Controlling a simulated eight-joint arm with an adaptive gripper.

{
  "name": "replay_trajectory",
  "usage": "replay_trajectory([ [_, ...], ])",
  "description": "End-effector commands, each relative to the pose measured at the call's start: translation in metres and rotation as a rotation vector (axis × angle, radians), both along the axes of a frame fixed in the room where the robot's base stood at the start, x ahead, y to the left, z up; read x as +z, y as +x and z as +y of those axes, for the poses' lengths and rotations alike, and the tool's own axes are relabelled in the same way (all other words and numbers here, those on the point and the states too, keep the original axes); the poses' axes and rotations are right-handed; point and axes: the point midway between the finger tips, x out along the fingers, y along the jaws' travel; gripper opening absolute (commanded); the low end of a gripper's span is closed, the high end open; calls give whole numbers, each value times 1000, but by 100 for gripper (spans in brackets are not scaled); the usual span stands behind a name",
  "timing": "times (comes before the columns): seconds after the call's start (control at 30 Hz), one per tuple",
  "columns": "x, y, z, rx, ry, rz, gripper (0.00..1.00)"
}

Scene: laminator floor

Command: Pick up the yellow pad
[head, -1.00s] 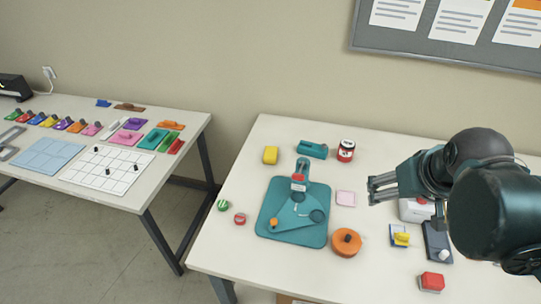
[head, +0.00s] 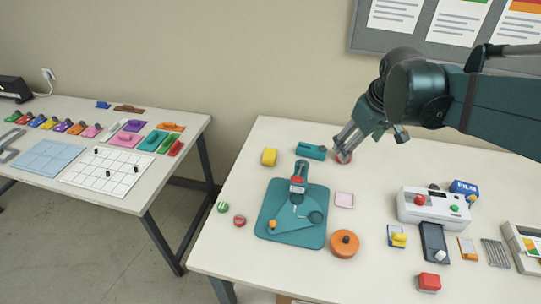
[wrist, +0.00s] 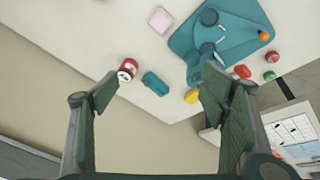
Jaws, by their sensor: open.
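A small yellow block-like pad (head: 269,157) lies near the back left of the right-hand table in the head view. In the wrist view the yellow pad (wrist: 192,97) shows beside the right finger, apart from it as far as I can tell. My gripper (head: 343,150) is open and empty, pointing down over the back of the table, to the right of the yellow pad. In the wrist view my gripper (wrist: 160,92) has its fingers wide apart. A teal block (head: 311,151) stands between the yellow pad and my gripper. A red jar (head: 343,158) is mostly hidden behind the fingers.
A teal base (head: 268,231) with an upright post stands in front of the pad. A pink pad (head: 344,200) and an orange disc (head: 345,243) lie right of it. A white button box (head: 433,206) stands farther right. Bare tabletop surrounds the yellow pad.

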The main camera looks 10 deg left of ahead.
Motion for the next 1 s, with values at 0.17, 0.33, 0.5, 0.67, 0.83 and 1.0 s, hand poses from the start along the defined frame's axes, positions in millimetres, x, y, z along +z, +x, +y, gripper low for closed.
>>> replay_trajectory([
  [0.17,-4,28,23,78,-26,25,72],
  [0.33,-10,53,44,151,-49,48,72],
  [0.5,-19,76,67,227,-71,71,72],
  [0.67,-30,98,89,298,-92,93,72],
  [0.83,-44,119,114,373,-113,116,72],
  [1.0,-60,139,139,450,-133,139,72],
])
